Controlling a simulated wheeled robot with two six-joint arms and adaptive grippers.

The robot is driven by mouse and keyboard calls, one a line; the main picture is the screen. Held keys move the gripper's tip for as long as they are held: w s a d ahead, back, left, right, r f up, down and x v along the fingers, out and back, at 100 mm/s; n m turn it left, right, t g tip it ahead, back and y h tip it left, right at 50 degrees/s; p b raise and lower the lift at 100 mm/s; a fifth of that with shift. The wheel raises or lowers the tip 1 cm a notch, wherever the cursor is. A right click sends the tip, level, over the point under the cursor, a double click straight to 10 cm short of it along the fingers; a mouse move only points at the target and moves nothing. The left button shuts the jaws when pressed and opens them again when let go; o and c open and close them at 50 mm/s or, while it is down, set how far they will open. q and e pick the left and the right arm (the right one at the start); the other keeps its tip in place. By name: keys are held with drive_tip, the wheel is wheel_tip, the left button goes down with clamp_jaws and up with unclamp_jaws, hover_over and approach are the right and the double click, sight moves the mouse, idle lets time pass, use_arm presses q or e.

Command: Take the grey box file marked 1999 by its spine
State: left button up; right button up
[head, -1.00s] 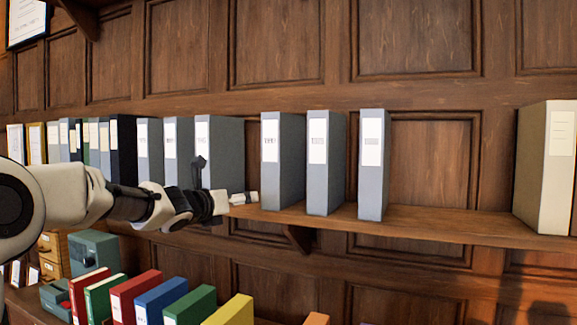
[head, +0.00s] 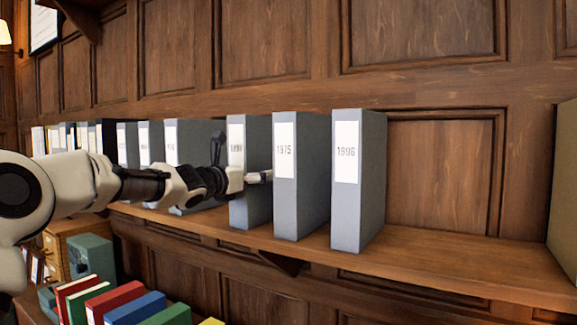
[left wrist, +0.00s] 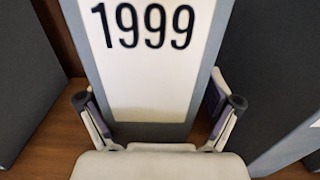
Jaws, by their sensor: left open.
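The grey box file marked 1999 (left wrist: 152,70) stands upright on the shelf. Its white spine label fills the middle of the left wrist view. In the head view it is the leftmost of three spaced grey files (head: 252,208), with its label partly hidden by my gripper and too small to read surely. My left gripper (left wrist: 158,103) is open, one finger on each side of the lower spine, with small gaps visible. In the head view my left gripper (head: 243,165) is in front of that spine. My right gripper is out of view.
Similar grey files marked 1975 (head: 285,205) and 1996 (head: 346,210) stand close to the right. More grey files (head: 184,140) stand to the left. The wooden shelf (head: 450,262) is clear right of 1996. Coloured binders (head: 135,308) stand below.

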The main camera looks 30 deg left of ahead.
use_arm(q)
drive_tip(key=shift+w+d+f, duration=0.1)
drive_tip(key=shift+w+f, duration=0.15)
drive_tip(key=shift+w, duration=0.4)
drive_tip(key=shift+s+a+r, duration=0.2)
drive_tip(key=shift+s+a, duration=0.25)
drive_tip(key=shift+s, duration=0.2)
drive_tip(key=shift+s+a+r, duration=0.15)
drive_tip(key=shift+s+a, duration=0.3)
drive_tip(key=shift+s, duration=0.15)
drive_tip(key=c, duration=0.6)
drive_tip(key=shift+s, duration=0.25)
drive_tip(key=c, duration=0.6)
drive_tip(key=shift+w+d, duration=0.15)
drive_tip(key=shift+w, duration=0.05)
clamp_jaws()
drive_tip(key=shift+d+r, duration=0.15)
drive_tip(key=shift+r, duration=0.1)
drive_tip(key=shift+d, duration=0.1)
